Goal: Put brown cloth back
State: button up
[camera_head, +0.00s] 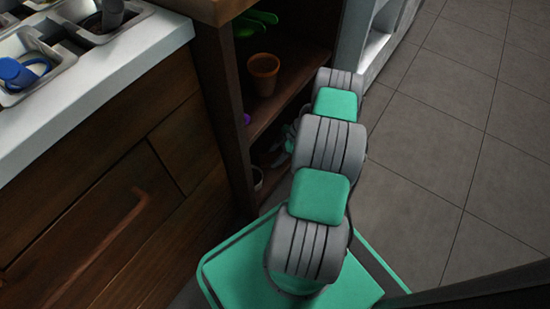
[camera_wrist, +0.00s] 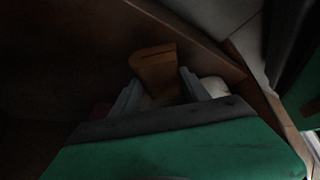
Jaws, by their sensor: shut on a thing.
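In the wrist view, a brown folded thing (camera_wrist: 155,62), which looks like the brown cloth, stands between the two grey fingers of my gripper (camera_wrist: 160,84). The gripper is shut on it. Its lower part is hidden between the fingers and behind the gripper body. The picture is dark, so I cannot tell whether the cloth touches the brown wooden surface behind it. In the head view, my arm reaches to the open wooden shelf unit (camera_head: 222,110), and I cannot make out the cloth there.
A terracotta pot (camera_head: 264,73) stands on an upper shelf, with green leaf-like things (camera_head: 262,18) above it. Another small pot (camera_head: 257,178) is lower down. A counter (camera_head: 120,72) with inset trays is at left. A pale thing (camera_wrist: 214,87) lies beside the right finger. Tiled floor (camera_head: 450,130) is clear at right.

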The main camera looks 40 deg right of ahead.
jog(key=shift+f, duration=0.1)
jog(key=o, duration=1.3)
jog(key=shift+r, duration=0.45)
jog(key=p+v, duration=0.5)
jog(key=v, duration=0.6)
jog(key=shift+s+d+r, duration=0.1)
jog(key=shift+d+r, duration=0.15)
jog(key=shift+d, duration=0.05)
